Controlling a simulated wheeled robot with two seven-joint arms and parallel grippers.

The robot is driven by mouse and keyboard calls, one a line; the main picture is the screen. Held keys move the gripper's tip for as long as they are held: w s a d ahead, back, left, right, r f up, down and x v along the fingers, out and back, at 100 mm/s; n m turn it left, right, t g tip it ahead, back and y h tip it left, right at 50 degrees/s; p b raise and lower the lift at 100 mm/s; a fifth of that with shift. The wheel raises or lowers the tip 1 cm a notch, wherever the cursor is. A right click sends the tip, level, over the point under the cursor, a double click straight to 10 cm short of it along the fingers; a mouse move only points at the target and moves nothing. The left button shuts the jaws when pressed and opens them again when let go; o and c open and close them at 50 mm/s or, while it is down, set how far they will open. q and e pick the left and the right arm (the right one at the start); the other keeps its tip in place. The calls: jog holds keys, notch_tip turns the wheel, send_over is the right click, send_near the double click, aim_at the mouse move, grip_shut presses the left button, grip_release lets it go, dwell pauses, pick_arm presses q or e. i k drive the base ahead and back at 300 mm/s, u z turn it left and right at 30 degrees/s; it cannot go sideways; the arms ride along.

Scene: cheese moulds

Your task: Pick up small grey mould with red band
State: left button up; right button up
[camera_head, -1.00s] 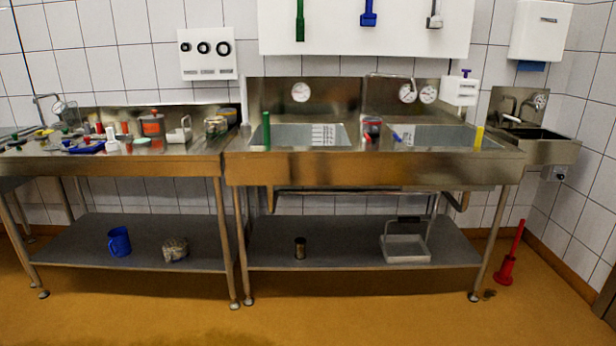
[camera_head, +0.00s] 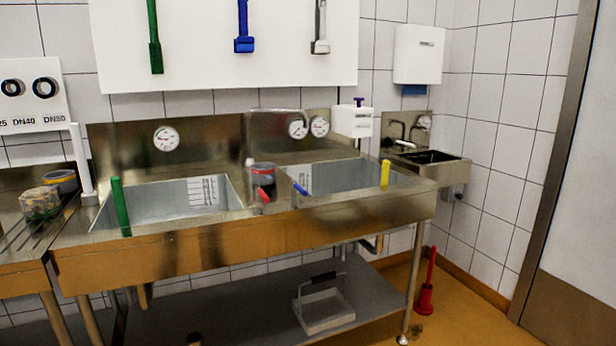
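A small grey round mould (camera_head: 262,172) with red on it stands upright on the ledge between the two sink basins. A red item (camera_head: 264,195) sits at its front and partly covers it, so I cannot tell how far the red band runs. Another grey round mould (camera_head: 62,182) with a yellow band stands at the far left, partly behind a clear tub with greenish contents (camera_head: 39,203). Neither of my grippers is in view.
The steel double sink has a left basin (camera_head: 150,197) and a right basin (camera_head: 350,178). A wire-handled tray (camera_head: 325,310) sits on the lower shelf.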

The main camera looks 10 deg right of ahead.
aim_at(264, 173)
jog(key=z, duration=1.45)
jog(key=i, duration=2.85)
jog(key=u, duration=2.35)
